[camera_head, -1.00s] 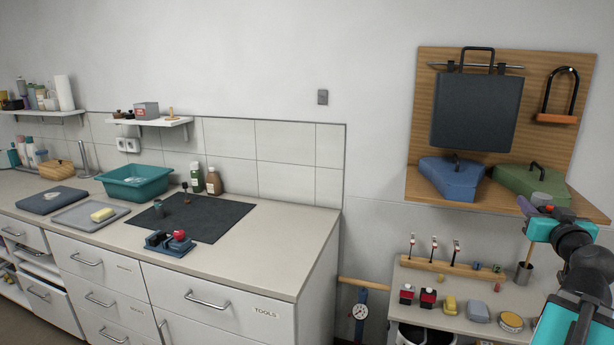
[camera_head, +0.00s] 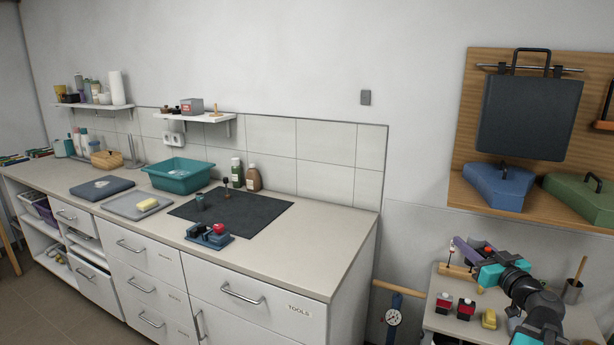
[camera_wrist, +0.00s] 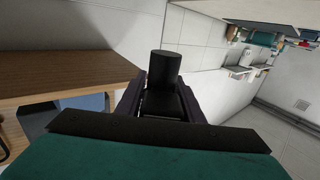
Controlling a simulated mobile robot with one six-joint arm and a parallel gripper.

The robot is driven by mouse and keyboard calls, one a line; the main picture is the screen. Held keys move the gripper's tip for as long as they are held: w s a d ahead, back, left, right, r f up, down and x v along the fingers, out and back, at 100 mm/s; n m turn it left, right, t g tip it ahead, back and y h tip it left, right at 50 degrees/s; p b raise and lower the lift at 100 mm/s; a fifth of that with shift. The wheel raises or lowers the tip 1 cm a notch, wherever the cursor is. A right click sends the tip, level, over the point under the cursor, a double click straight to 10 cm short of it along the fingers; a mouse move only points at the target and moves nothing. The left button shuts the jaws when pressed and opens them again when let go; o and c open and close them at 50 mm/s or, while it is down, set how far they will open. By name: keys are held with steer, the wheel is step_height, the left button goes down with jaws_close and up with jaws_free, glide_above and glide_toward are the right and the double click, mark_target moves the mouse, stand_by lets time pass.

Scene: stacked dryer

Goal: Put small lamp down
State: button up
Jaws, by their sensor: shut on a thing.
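In the wrist view my gripper (camera_wrist: 160,88) is shut on a dark, cylinder-ended thing (camera_wrist: 165,66), which I take to be the small lamp. Its round end sticks out beyond the fingers, and the rest is hidden between them. In the head view my gripper (camera_head: 466,252) is at the lower right, in front of the wall and over the back of the low side table. The held thing cannot be made out clearly there.
The long counter (camera_head: 290,258) holds a dark mat (camera_head: 240,217), a teal basin (camera_head: 178,178), a grey tray (camera_head: 122,208) and bottles. The low side table (camera_head: 440,322) holds red-black blocks and a yellow block. A wooden board (camera_head: 468,130) with cases hangs above.

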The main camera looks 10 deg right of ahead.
steer(key=w+a+f+n+g+y, duration=0.1)
steer(key=w+a+f+n+y, duration=0.15)
steer(key=a, duration=0.45)
steer(key=w+a+f+n+y, duration=0.1)
steer(key=w+a+f+y, duration=0.1)
steer(key=a+f+y, duration=0.3)
steer(key=w+a+f+n+g+y, duration=0.1)
steer(key=w+a+f+n, duration=0.1)
steer(key=a, duration=0.6)
steer(key=s+a+f+n+g+y, duration=0.1)
steer(key=a+f+n+g+y, duration=0.1)
steer(key=a, duration=0.8)
steer(key=a+f+n+g+y, duration=0.3)
steer(key=a+f+y, duration=0.1)
steer(key=a, duration=0.6)
steer(key=shift+s+a+f+g, duration=0.3)
steer(key=shift+s+f, duration=0.05)
steer(key=shift+f, duration=0.35)
steer(key=shift+d, duration=0.15)
